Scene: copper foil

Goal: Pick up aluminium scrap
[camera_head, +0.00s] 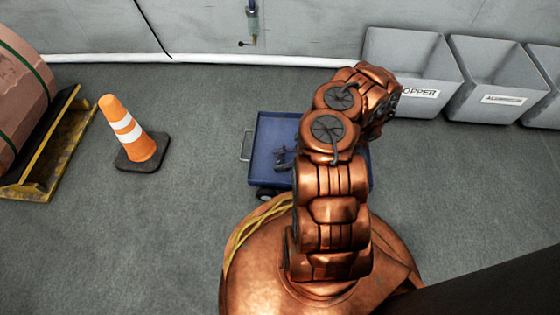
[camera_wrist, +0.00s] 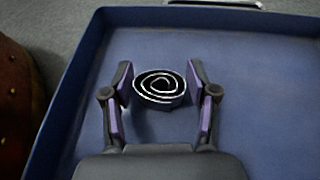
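A coiled strip of scrap (camera_wrist: 160,97), dark with bright silvery edges in a spiral, sits in the blue tray in the wrist view. My gripper (camera_wrist: 161,78) is open, with one purple-padded finger on each side of the coil. A small gap shows between the coil and each finger. The blue tray cart (camera_head: 271,128) stands behind my arm in the head view, its right part mostly hidden. A small dark shape in it cannot be made out clearly. The tray floor (camera_wrist: 245,110) is otherwise bare in the wrist view.
Grey bins stand along the wall at right; one is labelled COPPER (camera_head: 412,60), and the bin beside it (camera_head: 490,75) appears labelled aluminium. An orange cone (camera_head: 143,145) and a yellow stand (camera_head: 45,165) with a copper-coloured roll (camera_head: 20,90) are at left. Floor between is clear.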

